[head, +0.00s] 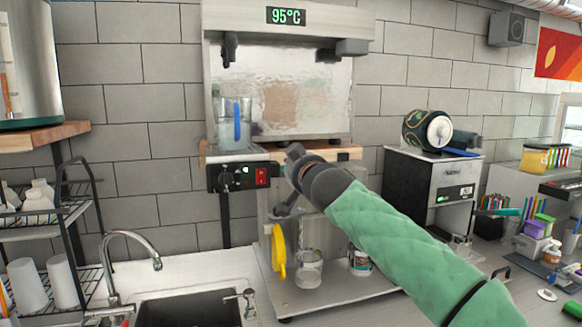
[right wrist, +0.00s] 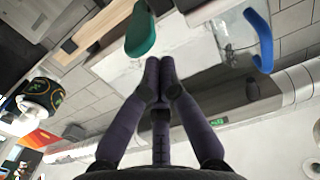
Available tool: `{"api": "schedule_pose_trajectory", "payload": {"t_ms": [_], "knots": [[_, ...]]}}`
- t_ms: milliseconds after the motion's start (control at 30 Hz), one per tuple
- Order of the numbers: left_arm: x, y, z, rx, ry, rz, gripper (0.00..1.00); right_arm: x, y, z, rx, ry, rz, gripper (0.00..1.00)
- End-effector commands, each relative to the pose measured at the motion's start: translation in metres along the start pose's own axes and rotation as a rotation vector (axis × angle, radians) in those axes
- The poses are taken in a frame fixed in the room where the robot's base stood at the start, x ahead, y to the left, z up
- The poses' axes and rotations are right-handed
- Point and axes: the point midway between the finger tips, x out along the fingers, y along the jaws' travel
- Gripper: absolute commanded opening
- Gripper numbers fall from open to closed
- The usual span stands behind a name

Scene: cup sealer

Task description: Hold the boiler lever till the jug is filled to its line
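The clear jug (head: 231,121) with a blue handle (head: 237,122) stands upright on a ledge below the boiler's left spout (head: 229,48). I cannot make out its water level or line. The boiler (head: 280,95) reads 95°C. My right gripper (head: 293,154) is right of the jug and apart from it. In the right wrist view its fingertips (right wrist: 158,68) are together with nothing seen between them. A green rounded paddle (right wrist: 141,32) lies just beyond the fingers; I cannot tell whether it is the boiler lever or touched. The blue handle (right wrist: 260,38) shows at right. My left gripper is not in view.
A control box with a red switch (head: 262,176) sits under the jug. A yellow handle (head: 279,250) and a clear cup (head: 308,268) are below. A black-sided machine (head: 430,190) stands right, a sink (head: 190,309) and tap front left, a rack (head: 50,235) far left.

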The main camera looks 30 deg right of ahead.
Motion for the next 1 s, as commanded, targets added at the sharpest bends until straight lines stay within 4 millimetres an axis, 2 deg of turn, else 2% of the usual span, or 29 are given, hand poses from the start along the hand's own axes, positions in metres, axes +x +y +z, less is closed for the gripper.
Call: {"api": "schedule_pose_trajectory", "payload": {"t_ms": [33, 300, 500, 700, 1000], "knots": [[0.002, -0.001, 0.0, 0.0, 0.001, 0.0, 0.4, -0.011, 0.0, -0.002, 0.001, 0.004, -0.001, 0.0], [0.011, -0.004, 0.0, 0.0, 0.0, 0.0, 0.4, -0.058, 0.0, 0.001, 0.002, 0.004, -0.002, 0.0], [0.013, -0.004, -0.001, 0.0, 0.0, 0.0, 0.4, -0.085, -0.001, 0.001, 0.001, 0.003, -0.003, 0.0], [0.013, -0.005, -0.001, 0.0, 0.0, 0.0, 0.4, -0.098, -0.001, 0.001, 0.0, 0.001, -0.001, 0.0], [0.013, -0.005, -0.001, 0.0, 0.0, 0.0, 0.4, -0.1, 0.0, 0.001, 0.001, 0.002, -0.001, 0.0]]}}
